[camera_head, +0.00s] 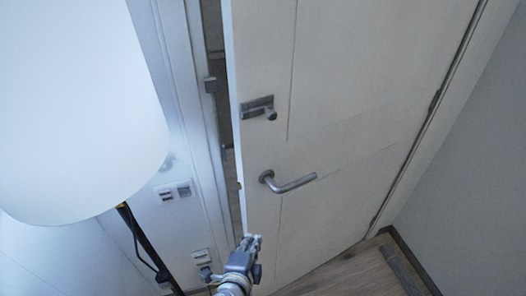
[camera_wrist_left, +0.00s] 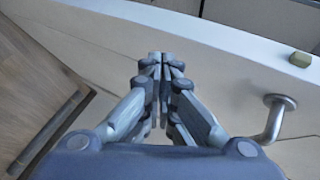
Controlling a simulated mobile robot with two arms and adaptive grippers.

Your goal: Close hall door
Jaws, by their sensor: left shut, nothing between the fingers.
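The white hall door (camera_head: 345,80) stands slightly ajar in the head view, with a dark gap between its left edge and the frame. It carries a lever handle (camera_head: 288,183) and a lock fitting (camera_head: 258,108) above it. My left gripper (camera_head: 251,241) is shut and empty at the door's lower left edge, below the handle. In the left wrist view, the shut fingers (camera_wrist_left: 160,62) lie over the door face close to its edge (camera_wrist_left: 215,45), and the handle (camera_wrist_left: 275,118) is to the right. I cannot tell whether the fingers touch the door. My right gripper is out of view.
A floor lamp with a large white shade (camera_head: 80,110) stands at the left, close to the door frame (camera_head: 185,100). Wooden floor (camera_head: 350,272) lies below the door, and a grey wall (camera_head: 470,170) is at the right.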

